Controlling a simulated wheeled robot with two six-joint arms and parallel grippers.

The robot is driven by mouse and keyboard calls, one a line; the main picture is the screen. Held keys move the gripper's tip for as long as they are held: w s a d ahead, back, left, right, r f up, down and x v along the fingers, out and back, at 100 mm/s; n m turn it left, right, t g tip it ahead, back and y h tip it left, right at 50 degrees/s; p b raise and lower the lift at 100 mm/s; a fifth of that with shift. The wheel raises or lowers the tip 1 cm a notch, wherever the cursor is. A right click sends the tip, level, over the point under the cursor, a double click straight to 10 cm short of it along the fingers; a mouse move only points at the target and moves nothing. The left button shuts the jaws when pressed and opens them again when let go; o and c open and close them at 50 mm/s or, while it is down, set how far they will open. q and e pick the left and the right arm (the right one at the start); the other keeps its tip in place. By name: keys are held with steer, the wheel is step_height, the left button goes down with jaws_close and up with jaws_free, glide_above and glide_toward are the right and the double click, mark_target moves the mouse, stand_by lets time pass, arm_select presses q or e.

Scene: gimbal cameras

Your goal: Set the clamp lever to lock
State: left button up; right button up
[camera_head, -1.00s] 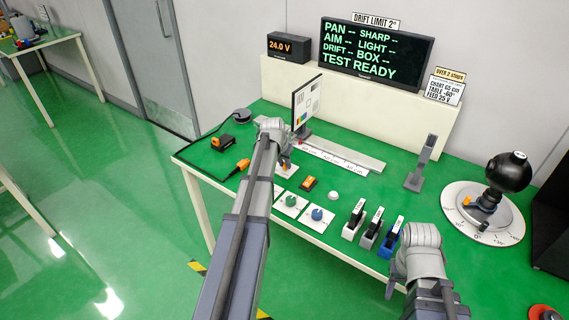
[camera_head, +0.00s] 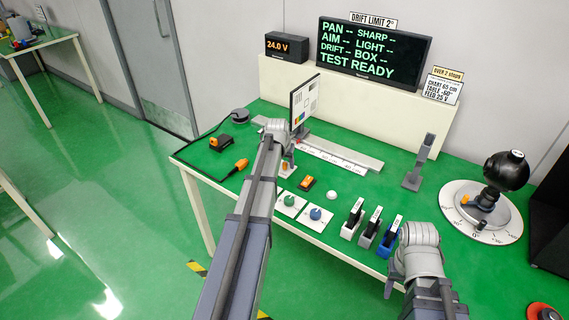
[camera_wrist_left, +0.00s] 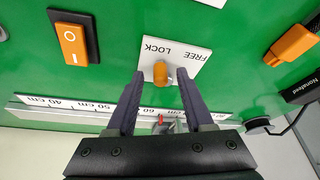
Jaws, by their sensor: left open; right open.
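The clamp lever is a small orange knob (camera_wrist_left: 160,73) on a white plate (camera_wrist_left: 185,62) marked FREE and LOCK, in the left wrist view. The knob is on the LOCK word's side of the plate, nearer to it than to FREE; its exact setting is unclear. My left gripper (camera_wrist_left: 162,88) is open, with one dark finger on each side of the knob. Contact cannot be told. In the head view the plate (camera_head: 287,171) is partly hidden by my left arm. My right gripper (camera_head: 393,282) is by the table's front edge, away from the lever.
An orange rocker switch (camera_wrist_left: 74,44) is left of the lever in the wrist view, and a ruler rail (camera_wrist_left: 60,108) runs close by. In the head view, a chart board (camera_head: 305,101) stands behind my left arm. Two knob plates (camera_head: 316,216) and several small blocks (camera_head: 368,226) are to the right.

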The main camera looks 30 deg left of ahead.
arm_select(q)
steer(key=p+v, duration=0.7)
steer(key=shift+s+r, duration=0.2)
steer(key=shift+r, duration=0.15)
stand_by(0.5)
steer(key=s+d+m+g, duration=0.1)
steer(key=s+d+m, duration=0.1)
steer(key=s+d, duration=0.6)
steer(key=s+d+f+m+g, duration=0.1)
steer(key=s+d, duration=0.7)
steer(key=d, duration=0.8)
steer(key=s+d+m+g, duration=0.2)
steer(key=s+d+m, duration=0.1)
steer(key=s+d, duration=0.5)
steer(key=d, duration=0.3)
steer(key=shift+d+f+m+g, duration=0.3)
steer(key=shift+d+m, duration=0.1)
